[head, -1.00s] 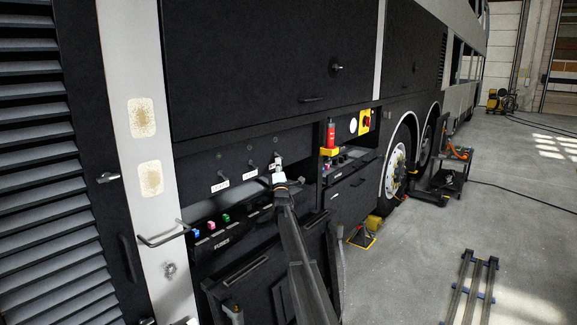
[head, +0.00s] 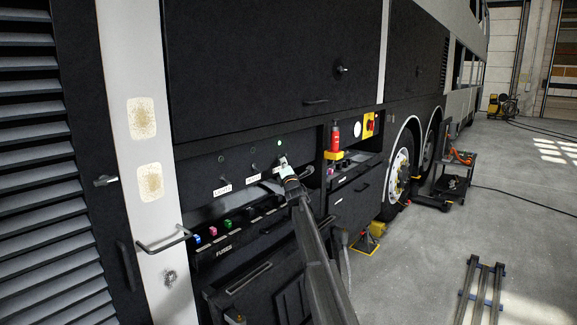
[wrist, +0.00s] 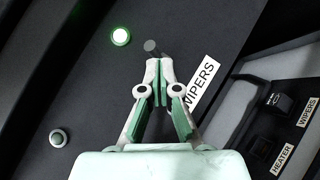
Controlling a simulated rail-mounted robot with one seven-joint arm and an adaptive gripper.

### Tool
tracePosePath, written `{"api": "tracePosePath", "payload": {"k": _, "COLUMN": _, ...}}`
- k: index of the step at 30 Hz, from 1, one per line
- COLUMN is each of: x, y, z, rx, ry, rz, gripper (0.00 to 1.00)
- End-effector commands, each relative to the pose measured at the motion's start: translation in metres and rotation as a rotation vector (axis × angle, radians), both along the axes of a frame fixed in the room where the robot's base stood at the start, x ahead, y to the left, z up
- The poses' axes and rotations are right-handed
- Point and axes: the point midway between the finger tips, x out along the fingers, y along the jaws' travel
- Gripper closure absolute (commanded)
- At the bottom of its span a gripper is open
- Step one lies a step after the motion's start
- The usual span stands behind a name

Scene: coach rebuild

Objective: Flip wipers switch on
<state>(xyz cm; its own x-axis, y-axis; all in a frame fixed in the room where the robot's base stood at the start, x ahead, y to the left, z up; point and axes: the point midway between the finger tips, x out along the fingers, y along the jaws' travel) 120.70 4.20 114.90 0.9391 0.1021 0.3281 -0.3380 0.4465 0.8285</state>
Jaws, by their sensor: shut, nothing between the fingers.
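The wipers switch is a dark toggle on the black panel; its rounded grey tip (wrist: 150,46) shows in the wrist view just beyond my fingertips. The white WIPERS label (wrist: 201,84) lies beside my fingers. The lamp by this switch (wrist: 121,36) is lit green, and it also glows in the head view (head: 280,143). My gripper (wrist: 158,66) is shut and empty, its tips at or very near the toggle; whether they touch I cannot tell. In the head view my gripper (head: 283,163) covers the switch's lower area.
Another lamp (wrist: 57,138) is unlit. Other toggles (head: 222,179) sit left on the panel. Below is a ledge with coloured fuses (head: 212,231); sockets labelled HEATER (wrist: 283,157) and WIPERS show in the wrist view.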

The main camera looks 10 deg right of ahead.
Motion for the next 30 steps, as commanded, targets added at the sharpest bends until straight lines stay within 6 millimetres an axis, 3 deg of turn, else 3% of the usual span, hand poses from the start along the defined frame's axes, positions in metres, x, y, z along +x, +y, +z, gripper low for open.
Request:
{"api": "tracePosePath", "payload": {"k": 16, "x": -0.025, "y": 0.005, "z": -0.029, "rx": 0.001, "ry": 0.000, "rz": -0.005, "gripper": 1.00}}
{"api": "tracePosePath", "payload": {"k": 24, "x": -0.087, "y": -0.004, "z": -0.026, "rx": -0.001, "ry": 0.000, "rz": -0.005, "gripper": 1.00}}
{"api": "tracePosePath", "payload": {"k": 30, "x": -0.113, "y": -0.008, "z": -0.028, "rx": 0.001, "ry": 0.001, "rz": -0.005, "gripper": 1.00}}
